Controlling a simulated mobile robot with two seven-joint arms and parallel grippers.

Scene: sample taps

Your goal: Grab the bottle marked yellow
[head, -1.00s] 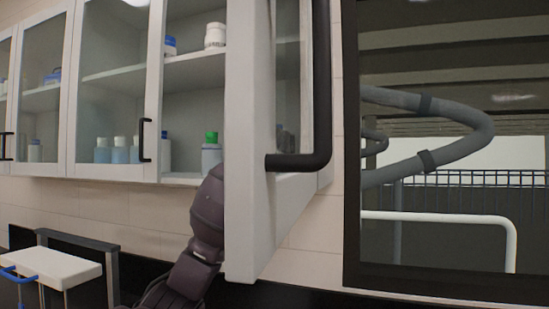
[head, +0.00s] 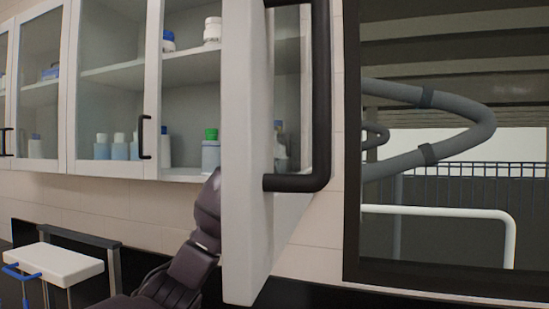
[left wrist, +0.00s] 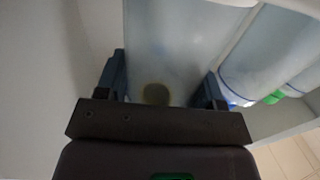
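In the left wrist view, a pale translucent bottle (left wrist: 165,45) stands between the two fingers of my left gripper (left wrist: 163,80). A dim yellowish-brown round spot shows low on it. The fingers are wide apart, one on each side and close to its walls; no firm grip is visible. The bottle's top is out of frame. In the head view my left arm rises from the bottom to the open cabinet door, which hides the gripper. A green-capped bottle (head: 211,152) stands on the lower shelf just above the arm. My right gripper is not in view.
The open cabinet door (head: 247,170) with its black handle (head: 321,110) stands to the right of the arm. Several pale bottles (head: 119,149) stand left behind glass. Neighbouring bottles (left wrist: 262,62) crowd the right of the wrist view. A white-topped stand (head: 55,262) is at lower left.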

